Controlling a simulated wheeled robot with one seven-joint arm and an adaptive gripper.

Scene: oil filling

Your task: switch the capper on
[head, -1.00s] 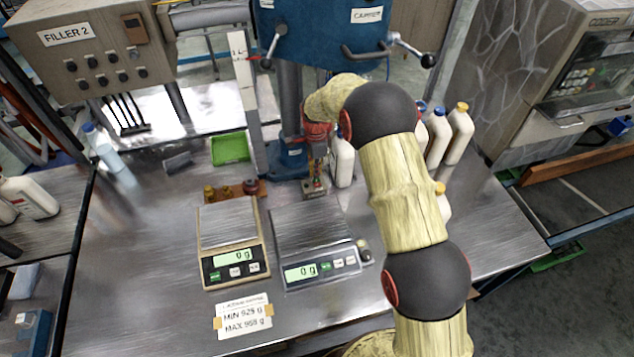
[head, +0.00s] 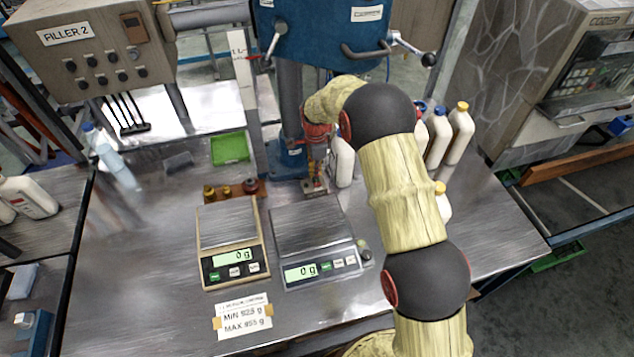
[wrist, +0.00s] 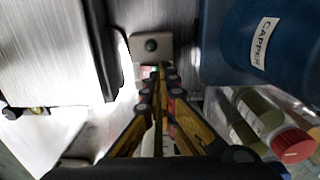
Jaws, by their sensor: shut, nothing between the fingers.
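The blue capper (head: 325,35) stands at the back middle of the table in the head view. Its labelled blue body (wrist: 262,45) fills the upper right of the wrist view. A small bright green spot shows beside the tips. My gripper (wrist: 160,76) is shut and empty, its tips at the near edge of the plate. Whether they touch it I cannot tell. In the head view my gripper (head: 315,186) points down beside the capper's column, partly hidden.
Two scales (head: 228,225) (head: 308,222) reading 0 g stand in front of the capper. White bottles (head: 459,132) stand to the right behind my arm, and one stands close beside my gripper. A green tray (head: 230,148) lies left of the column. The table's left front is mostly clear.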

